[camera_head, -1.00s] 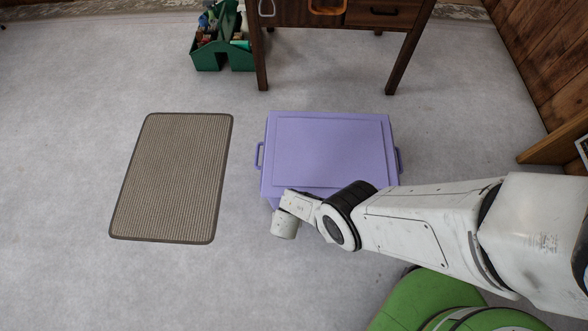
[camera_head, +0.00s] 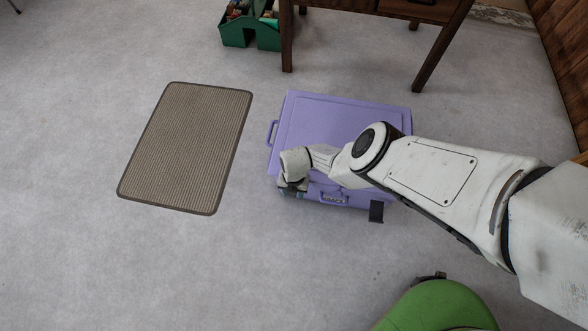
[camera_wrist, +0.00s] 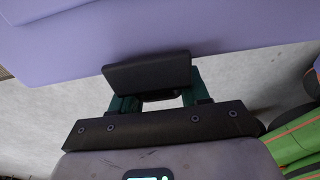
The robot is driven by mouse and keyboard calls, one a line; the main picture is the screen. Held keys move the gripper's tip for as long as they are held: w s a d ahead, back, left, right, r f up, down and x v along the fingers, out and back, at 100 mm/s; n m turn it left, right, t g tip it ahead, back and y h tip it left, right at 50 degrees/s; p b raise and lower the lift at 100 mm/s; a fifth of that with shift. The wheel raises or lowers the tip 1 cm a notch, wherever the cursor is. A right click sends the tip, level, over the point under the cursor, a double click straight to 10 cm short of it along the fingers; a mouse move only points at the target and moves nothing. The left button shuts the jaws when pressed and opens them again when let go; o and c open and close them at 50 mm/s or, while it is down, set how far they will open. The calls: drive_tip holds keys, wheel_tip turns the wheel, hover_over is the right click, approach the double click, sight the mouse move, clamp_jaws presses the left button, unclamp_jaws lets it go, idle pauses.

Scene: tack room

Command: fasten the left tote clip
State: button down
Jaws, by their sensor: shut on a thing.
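The purple lidded tote (camera_head: 330,118) stands on the floor, and its lid and front rim fill the top of the wrist view (camera_wrist: 240,25). My gripper (camera_head: 294,192) is at the tote's front left edge. In the wrist view, the green fingers of my gripper (camera_wrist: 157,97) are shut on a wide black flap, the left tote clip (camera_wrist: 148,69), right against the purple rim. Whether the clip is latched cannot be told. The right tote clip (camera_head: 376,211) is black and sticks out from the tote's front. My arm covers part of the lid.
A ribbed brown mat (camera_head: 186,147) lies left of the tote. A wooden table (camera_head: 380,8) stands behind it, with a green caddy (camera_head: 250,35) at its left. A wood wall is at the right.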

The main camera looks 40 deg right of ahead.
drive_tip(key=shift+w+d+r, duration=0.1)
drive_tip(key=shift+w+d, duration=0.05)
drive_tip(key=shift+w, duration=0.15)
drive_tip(key=c, duration=1)
unclamp_jaws()
drive_tip(key=o, duration=0.3)
drive_tip(key=shift+o, duration=0.2)
drive_tip(key=shift+s, duration=0.1)
wheel_tip(320, 180, up, 11)
drive_tip(key=p, duration=1)
drive_tip(key=shift+w+d, duration=0.3)
drive_tip(key=shift+w, duration=0.05)
